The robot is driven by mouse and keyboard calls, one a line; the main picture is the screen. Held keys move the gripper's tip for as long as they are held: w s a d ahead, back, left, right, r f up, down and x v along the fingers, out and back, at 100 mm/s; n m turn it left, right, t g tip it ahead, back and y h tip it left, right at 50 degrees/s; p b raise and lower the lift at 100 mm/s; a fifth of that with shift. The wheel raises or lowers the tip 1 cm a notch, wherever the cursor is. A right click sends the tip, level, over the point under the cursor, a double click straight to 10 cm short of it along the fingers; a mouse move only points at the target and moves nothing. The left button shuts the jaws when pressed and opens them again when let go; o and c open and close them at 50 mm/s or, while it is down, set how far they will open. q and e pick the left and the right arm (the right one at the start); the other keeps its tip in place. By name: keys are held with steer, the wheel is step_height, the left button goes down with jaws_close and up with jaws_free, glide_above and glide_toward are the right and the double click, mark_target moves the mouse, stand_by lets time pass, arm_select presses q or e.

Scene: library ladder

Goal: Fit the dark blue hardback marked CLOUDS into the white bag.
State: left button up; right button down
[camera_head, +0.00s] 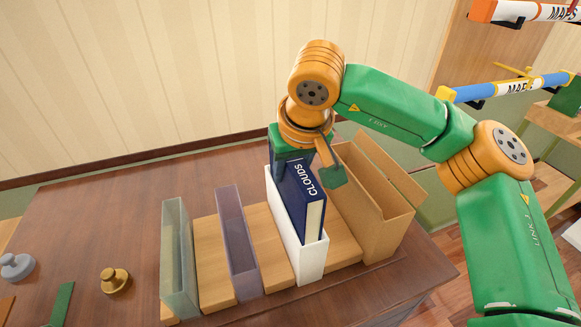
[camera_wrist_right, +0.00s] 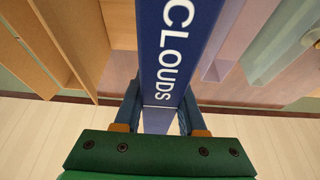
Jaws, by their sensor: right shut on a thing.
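The dark blue hardback marked CLOUDS (camera_head: 302,207) stands close to upright in the white bag (camera_head: 312,264). Its lower part is hidden behind the bag's walls and its upper part sticks out above the rim. I cannot tell whether it touches the bottom. My right gripper (camera_head: 306,172) is shut on the far end of the book, above the bag. In the right wrist view the book's lettered blue face (camera_wrist_right: 168,45) runs between the two fingers of my right gripper (camera_wrist_right: 159,108). The white bag is not clear there. My left gripper is not in view.
A cardboard box (camera_head: 388,222) with raised flaps stands close right of the bag. A purple holder (camera_head: 238,245) and a grey-green clear holder (camera_head: 178,258) stand to the left, with wooden blocks (camera_head: 212,265) between. A brass weight (camera_head: 115,281) sits farther left. The table's back left is bare.

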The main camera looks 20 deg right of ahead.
mark_target(297, 164)
steer(key=shift+f+b, duration=1.1)
steer(key=shift+f, duration=0.35)
steer(key=shift+c, duration=2)
jaws_free()
steer(key=v, duration=0.7)
steer(key=shift+s+r, duration=0.1)
steer(key=shift+s, duration=0.1)
steer(key=shift+w, duration=0.1)
